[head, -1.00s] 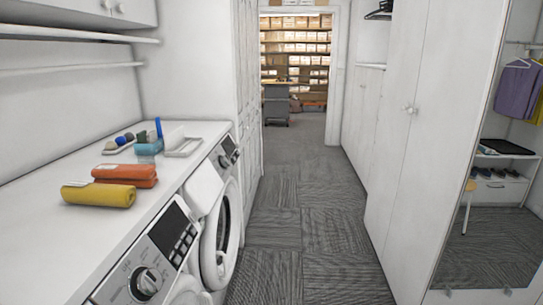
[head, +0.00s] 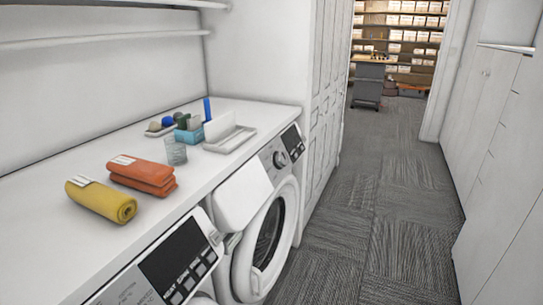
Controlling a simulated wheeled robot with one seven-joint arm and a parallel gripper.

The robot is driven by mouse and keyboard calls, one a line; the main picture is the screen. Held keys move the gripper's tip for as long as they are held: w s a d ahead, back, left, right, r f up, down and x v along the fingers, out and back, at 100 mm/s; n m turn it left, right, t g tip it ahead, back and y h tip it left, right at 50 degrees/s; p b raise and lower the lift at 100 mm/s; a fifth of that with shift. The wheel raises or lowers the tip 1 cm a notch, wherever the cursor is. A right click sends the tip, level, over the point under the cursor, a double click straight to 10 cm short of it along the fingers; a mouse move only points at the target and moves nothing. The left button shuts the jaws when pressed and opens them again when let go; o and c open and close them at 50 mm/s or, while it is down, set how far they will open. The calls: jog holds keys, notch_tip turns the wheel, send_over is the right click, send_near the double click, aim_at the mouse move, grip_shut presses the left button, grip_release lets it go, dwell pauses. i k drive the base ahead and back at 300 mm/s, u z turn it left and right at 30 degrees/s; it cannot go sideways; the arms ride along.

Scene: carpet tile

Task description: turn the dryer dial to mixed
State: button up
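Two white front-loading machines stand side by side under the counter, and I cannot tell which is the dryer. The far machine (head: 297,190) has a round dial (head: 280,159) on its panel beside a dark display (head: 291,137). Its setting is too small to read. Its round door (head: 269,236) is closed. The near machine shows only part of its panel, with a dark display (head: 172,251) and several buttons (head: 191,280); its large dial is out of the picture. My gripper is not in view.
The white counter (head: 75,240) holds a yellow rolled towel (head: 100,200), folded orange towels (head: 142,176), a glass (head: 176,152) and a white tray (head: 230,141).

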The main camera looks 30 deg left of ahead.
aim_at(281, 160)
jog(key=u, duration=0.35)
jog(key=i, duration=0.85)
jog(key=u, duration=0.45)
